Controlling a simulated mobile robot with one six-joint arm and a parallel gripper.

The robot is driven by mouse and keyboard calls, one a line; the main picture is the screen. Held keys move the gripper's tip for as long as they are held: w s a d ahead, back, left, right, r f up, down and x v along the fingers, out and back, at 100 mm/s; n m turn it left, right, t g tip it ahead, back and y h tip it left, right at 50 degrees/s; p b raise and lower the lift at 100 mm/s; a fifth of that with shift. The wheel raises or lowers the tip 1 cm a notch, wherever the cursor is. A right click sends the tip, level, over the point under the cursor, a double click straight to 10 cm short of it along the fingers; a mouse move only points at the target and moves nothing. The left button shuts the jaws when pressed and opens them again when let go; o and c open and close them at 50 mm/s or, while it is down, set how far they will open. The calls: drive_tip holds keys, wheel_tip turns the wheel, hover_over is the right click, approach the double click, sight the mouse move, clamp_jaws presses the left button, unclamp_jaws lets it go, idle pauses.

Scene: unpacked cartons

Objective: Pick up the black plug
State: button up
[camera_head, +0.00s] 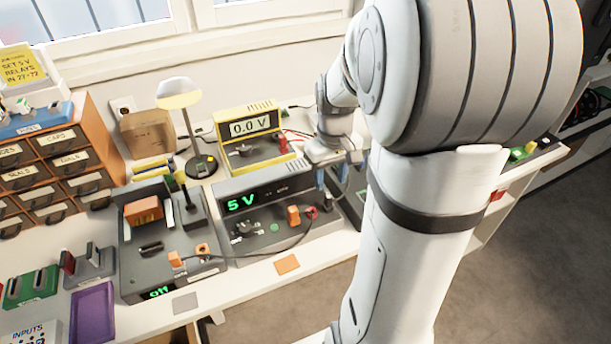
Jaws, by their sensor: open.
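My gripper (338,184) is at the right end of the grey 5 V power supply (262,226), with its blue fingers pointing down. The fingers are apart. A small dark shape shows by the fingers and may be the black plug, but it is too small and too covered by them to be sure. I cannot tell whether the fingers touch it. A red plug (312,212) and an orange plug (293,215) stand on the supply's front panel, left of and below my gripper.
A yellow meter (250,128) reading 0.0 V stands behind the supply, with red leads at its right. A lamp (181,95) is further left. A grey test fixture (136,277) stands left of the supply, joined by a dark cable.

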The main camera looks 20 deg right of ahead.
sight(329, 196)
drive_tip(key=f, duration=0.5)
drive_tip(key=w+f, duration=0.1)
drive_tip(key=f, duration=0.2)
drive_tip(key=shift+d+f, duration=0.1)
drive_tip(key=shift+d, duration=0.15)
clamp_jaws()
